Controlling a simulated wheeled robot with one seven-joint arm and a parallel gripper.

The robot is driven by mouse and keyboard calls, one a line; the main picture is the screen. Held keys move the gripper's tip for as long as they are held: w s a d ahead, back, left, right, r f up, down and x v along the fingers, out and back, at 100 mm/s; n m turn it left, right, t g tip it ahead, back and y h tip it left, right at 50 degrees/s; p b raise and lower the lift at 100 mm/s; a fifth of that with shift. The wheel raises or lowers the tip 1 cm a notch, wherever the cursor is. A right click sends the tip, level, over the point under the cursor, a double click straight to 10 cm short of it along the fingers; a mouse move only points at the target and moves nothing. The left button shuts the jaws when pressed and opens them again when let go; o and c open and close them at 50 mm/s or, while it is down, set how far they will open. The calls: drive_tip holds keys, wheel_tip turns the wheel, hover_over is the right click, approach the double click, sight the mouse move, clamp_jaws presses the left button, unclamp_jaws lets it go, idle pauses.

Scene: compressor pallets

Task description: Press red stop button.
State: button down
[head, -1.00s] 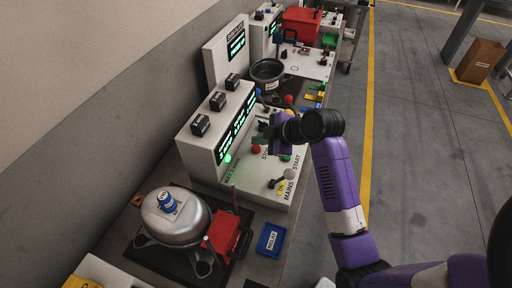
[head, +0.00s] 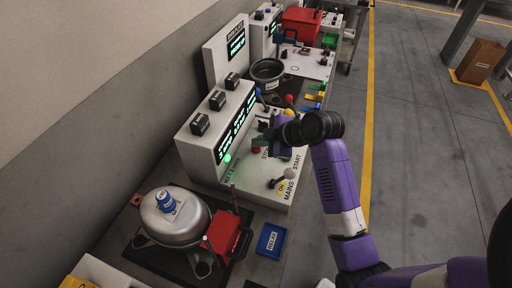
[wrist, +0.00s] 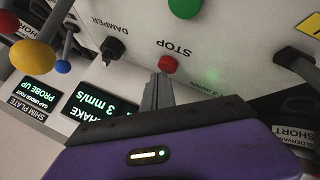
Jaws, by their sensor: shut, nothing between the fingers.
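The red stop button (wrist: 168,63) sits on the white console panel next to the printed word STOP in the wrist view. It also shows in the head view (head: 256,149), just below my gripper. My gripper (wrist: 160,78) is shut and empty, with its fingertips very close to the button's near edge. I cannot tell whether they touch it. In the head view my gripper (head: 263,139) hangs over the console (head: 222,178). A green button (wrist: 184,8) lies beyond the red one in the wrist view.
A black damper knob (wrist: 112,47) and levers with yellow and blue balls (wrist: 62,67) stand left of the button in the wrist view. The MAINS lever (head: 281,180) is at the console's front. A silver tank (head: 175,215) and blue tray (head: 271,240) are nearer.

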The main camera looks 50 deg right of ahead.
sight(259, 149)
drive_tip(key=shift+f+b, duration=0.3)
drive_tip(key=shift+f, duration=0.15)
idle(0.3)
drive_tip(key=shift+r, duration=0.1)
drive_tip(key=shift+r+p, duration=0.8)
drive_tip(key=shift+r, duration=0.05)
wheel_tip(259, 149, up, 5)
drive_tip(key=p, duration=0.4)
idle(1.1)
